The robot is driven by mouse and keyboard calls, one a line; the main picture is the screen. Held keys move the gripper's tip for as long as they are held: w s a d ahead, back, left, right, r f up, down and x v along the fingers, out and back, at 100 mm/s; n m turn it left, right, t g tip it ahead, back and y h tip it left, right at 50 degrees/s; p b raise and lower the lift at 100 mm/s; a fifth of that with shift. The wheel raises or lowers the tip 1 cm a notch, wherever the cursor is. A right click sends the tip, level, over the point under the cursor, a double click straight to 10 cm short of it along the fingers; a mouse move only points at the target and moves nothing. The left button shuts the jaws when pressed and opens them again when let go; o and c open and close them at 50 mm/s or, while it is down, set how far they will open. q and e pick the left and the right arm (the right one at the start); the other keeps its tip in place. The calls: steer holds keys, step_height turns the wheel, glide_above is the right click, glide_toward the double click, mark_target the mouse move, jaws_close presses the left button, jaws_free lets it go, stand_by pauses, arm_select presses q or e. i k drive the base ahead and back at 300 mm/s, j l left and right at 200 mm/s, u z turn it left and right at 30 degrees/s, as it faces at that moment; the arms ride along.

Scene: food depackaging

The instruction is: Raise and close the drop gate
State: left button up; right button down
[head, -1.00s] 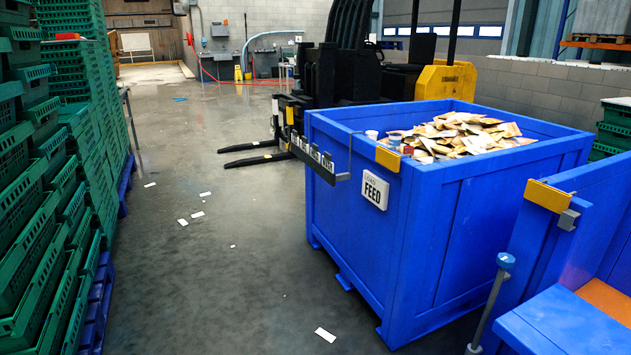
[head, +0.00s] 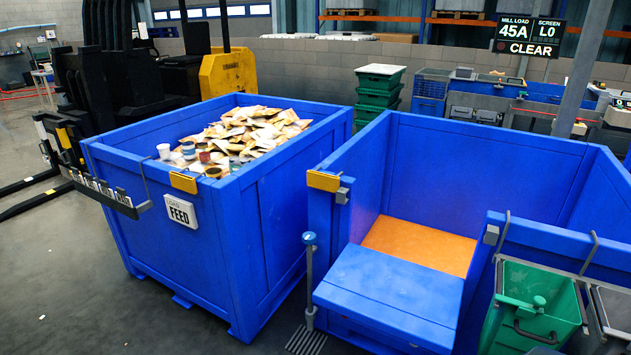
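The drop gate (head: 388,290) is a blue panel at the front of the right-hand blue bin (head: 480,160). It is folded down and outward, lying nearly flat, so the front of the bin is open between its side posts. The orange floor (head: 420,246) of the bin shows behind the gate. A yellow plate (head: 323,181) with a grey block (head: 343,193) is on the left post. Another grey block (head: 491,234) is on the right post. Neither of my grippers is in the head view.
A blue FEED bin (head: 220,225) full of packets and cans stands left. A grey post with a blue knob (head: 309,239) stands by the gate's left edge. A green bin (head: 535,300) hangs at right. A screen (head: 529,36) reads CLEAR.

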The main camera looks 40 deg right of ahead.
mark_target(417, 305)
steer(key=z, duration=1.55)
